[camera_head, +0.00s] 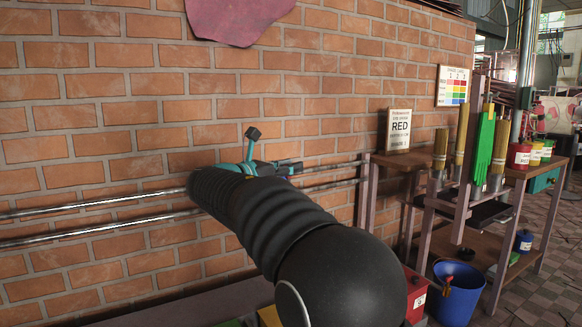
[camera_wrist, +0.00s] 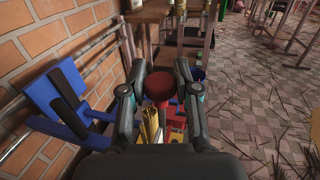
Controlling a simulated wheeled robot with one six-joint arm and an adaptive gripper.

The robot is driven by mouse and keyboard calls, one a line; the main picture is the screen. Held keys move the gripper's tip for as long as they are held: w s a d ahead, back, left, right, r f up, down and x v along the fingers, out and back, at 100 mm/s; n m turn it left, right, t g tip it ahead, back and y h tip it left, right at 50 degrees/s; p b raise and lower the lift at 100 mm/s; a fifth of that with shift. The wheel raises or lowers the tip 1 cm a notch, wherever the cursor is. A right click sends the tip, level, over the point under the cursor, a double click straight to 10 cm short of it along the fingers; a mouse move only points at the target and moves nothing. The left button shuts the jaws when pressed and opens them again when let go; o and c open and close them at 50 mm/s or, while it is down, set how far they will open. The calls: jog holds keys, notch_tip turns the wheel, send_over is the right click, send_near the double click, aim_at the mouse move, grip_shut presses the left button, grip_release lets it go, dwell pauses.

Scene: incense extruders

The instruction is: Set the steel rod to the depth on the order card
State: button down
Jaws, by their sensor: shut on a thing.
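My gripper (camera_wrist: 162,82) is shut on a dark red round knob (camera_wrist: 162,88) that sits between its two fingers in the wrist view. I cannot tell whether the knob belongs to the steel rod; no rod shaft shows clearly below it. In the head view my arm hides the fingertips and what they hold.
Metal pipes (camera_head: 90,205) run along the wall. Blue panels (camera_wrist: 58,98) stand left of my gripper. A bundle of sticks (camera_wrist: 152,126) shows below the knob.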

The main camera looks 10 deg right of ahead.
notch_tip(320, 180, down, 6)
jog(key=shift+w+a, duration=0.1)
jog(key=c, duration=0.8)
grip_release()
jog(key=v, duration=1.2)
